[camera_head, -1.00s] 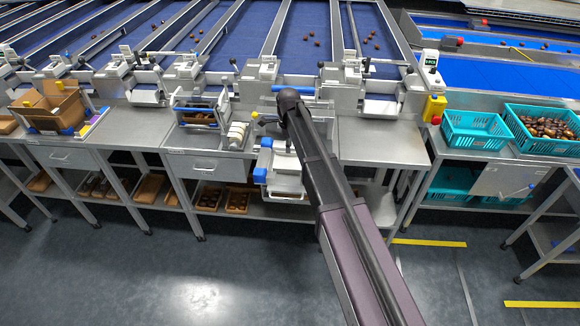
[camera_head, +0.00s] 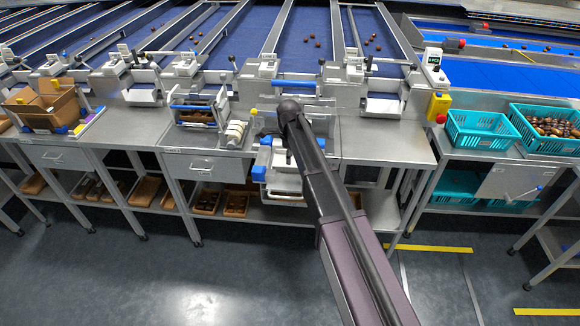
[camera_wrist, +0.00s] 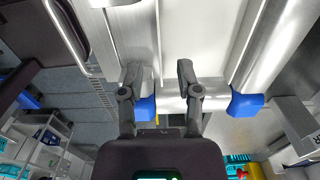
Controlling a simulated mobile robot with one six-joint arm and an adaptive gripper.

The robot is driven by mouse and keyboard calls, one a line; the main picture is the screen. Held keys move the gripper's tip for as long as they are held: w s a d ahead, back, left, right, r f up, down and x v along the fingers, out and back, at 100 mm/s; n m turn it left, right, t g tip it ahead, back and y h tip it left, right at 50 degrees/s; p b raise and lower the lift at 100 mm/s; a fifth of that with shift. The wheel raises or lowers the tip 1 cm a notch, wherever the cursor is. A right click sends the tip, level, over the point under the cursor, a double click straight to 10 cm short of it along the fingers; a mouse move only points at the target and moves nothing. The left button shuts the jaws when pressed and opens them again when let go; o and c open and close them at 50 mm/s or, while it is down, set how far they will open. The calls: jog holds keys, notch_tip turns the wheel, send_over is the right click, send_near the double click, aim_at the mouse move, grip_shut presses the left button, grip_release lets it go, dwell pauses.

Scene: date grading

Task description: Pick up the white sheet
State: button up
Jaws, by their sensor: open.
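In the wrist view a flat white surface (camera_wrist: 205,35) lies ahead of and between my fingers. It may be the white sheet, but I cannot tell it surely from a white panel. My gripper (camera_wrist: 160,70) is open and empty, its two dark fingers apart in front of that surface. In the head view my arm reaches to a white-and-metal unit with blue parts (camera_head: 259,174) in the gap between two steel benches. My arm hides part of this unit.
Blue blocks (camera_wrist: 246,104) flank a metal bar close to my fingers. A steel bench (camera_head: 375,142) stands to the right, with a teal basket (camera_head: 482,145) beyond it. A white roll (camera_head: 235,132) lies on the left bench. The floor in front is clear.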

aim_at(279, 164)
jog(key=shift+f, duration=0.3)
jog(key=shift+f+b, duration=2.45)
jog(key=shift+b, duration=0.2)
grip_shut()
